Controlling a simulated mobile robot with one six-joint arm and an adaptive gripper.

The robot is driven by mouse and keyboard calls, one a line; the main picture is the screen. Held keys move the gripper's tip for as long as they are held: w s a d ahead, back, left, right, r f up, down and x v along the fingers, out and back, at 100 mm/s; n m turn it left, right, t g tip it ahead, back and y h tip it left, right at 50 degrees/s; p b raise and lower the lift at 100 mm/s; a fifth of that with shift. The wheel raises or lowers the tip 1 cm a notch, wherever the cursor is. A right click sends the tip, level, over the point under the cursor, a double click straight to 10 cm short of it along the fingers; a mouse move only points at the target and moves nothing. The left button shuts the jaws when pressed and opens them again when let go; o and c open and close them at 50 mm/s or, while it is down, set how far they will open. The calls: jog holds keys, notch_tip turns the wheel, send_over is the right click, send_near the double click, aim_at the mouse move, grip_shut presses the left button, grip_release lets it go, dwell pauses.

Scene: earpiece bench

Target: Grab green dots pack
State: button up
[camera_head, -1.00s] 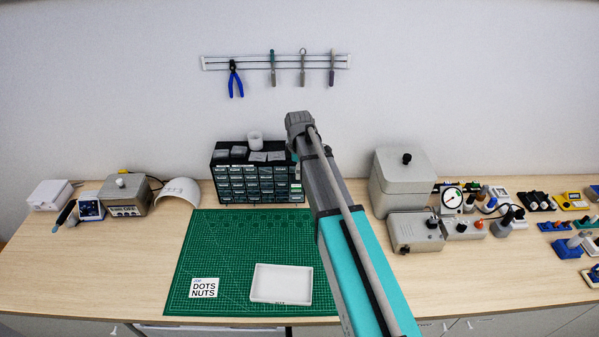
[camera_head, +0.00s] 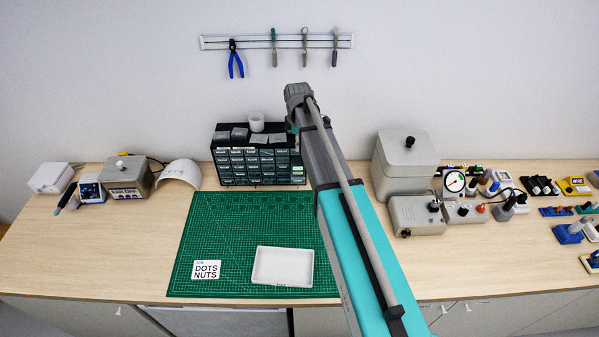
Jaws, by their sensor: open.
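No pack with green dots can be made out at this size. Several small grey packs or boxes (camera_head: 239,133) lie on top of a black drawer cabinet (camera_head: 249,183) at the back of the bench, and I cannot tell any dots on them. A white card (camera_head: 206,270) reading "DOTS NUTS" lies on the green cutting mat (camera_head: 230,225). An empty-looking white tray (camera_head: 283,266) sits to its right on the mat. My arm reaches up in front of the cabinet's right edge. My gripper does not show.
A white cup (camera_head: 257,123) stands on the cabinet. A grey lidded box (camera_head: 404,165) and grey instrument boxes (camera_head: 415,214) stand right of my arm. A grey device (camera_head: 126,178) and a white curved cover (camera_head: 179,172) stand left. The bench's front left is clear.

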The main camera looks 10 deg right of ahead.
jog(key=b, duration=0.7)
send_over(296, 168)
jog(key=shift+d+f, duration=0.2)
jog(key=shift+f, duration=1.8)
jog(key=shift+d+f, duration=0.15)
jog(key=shift+f, duration=1.8)
jog(key=f+b, duration=0.3)
jog(key=shift+s+a+f+b, duration=0.1)
jog(key=shift+a+f+b, duration=0.05)
jog(key=shift+a+b, duration=0.2)
jog(key=shift+f+b, duration=0.95)
jog(key=c, duration=0.9)
